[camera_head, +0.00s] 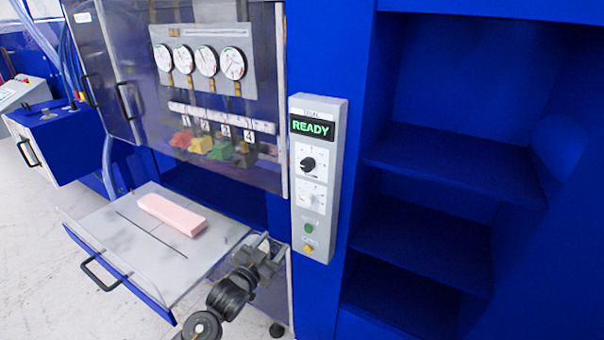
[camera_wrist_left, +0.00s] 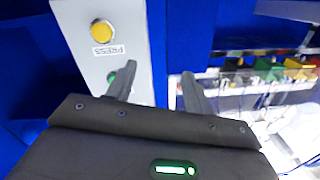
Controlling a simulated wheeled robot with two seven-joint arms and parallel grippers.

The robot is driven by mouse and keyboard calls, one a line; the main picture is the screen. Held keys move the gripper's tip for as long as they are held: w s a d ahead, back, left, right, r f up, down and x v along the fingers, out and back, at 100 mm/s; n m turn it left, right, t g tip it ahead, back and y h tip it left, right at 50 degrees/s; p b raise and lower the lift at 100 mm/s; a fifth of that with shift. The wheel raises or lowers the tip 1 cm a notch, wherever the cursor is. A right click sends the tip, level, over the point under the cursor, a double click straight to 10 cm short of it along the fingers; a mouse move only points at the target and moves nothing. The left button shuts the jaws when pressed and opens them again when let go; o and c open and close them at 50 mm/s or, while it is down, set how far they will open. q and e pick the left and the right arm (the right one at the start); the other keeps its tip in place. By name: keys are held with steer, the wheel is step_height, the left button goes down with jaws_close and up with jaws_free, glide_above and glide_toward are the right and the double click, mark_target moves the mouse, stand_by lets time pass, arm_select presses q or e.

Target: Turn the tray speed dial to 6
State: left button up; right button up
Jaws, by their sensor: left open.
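The grey control panel (camera_head: 320,180) stands upright on the blue machine front. It has a green READY display (camera_head: 312,128), a black dial (camera_head: 308,163) and a white dial (camera_head: 309,199). The dial labels are too small to read, so I cannot tell which is the tray speed dial or its setting. My left gripper (camera_head: 264,244) is open and empty, left of the panel's lower part and apart from the dials. In the left wrist view, its two fingers (camera_wrist_left: 158,70) are spread, with the panel beyond them. The dials are not visible there. My right gripper is out of view.
A green button (camera_head: 308,228) and a yellow button (camera_head: 309,248) sit below the dials. A pink foam block (camera_head: 172,214) lies on the pulled-out tray (camera_head: 130,240) at left. A clear door with gauges (camera_head: 206,62) is above. Empty blue shelves (camera_head: 450,165) stand right.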

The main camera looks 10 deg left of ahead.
arm_select(q)
step_height(320, 180, up, 9)
steer(key=s+d+t+h, duration=0.1)
steer(key=s+d+t, duration=0.1)
steer(key=m+t+h, duration=0.1)
steer(key=t+h, duration=0.1)
steer(key=h, duration=0.1)
glide_toward(305, 167)
steer(key=p+x, duration=0.4)
steer(key=x, duration=0.3)
steer(key=shift+w+d+r, duration=0.1)
steer(key=shift+w+r, duration=0.05)
steer(key=shift+r, duration=0.15)
steer(key=shift+w+d+r, duration=0.1)
steer(key=shift+w+d, duration=0.2)
steer(key=shift+w, duration=0.35)
steer(key=shift+m, duration=0.3)
steer(key=c, duration=1)
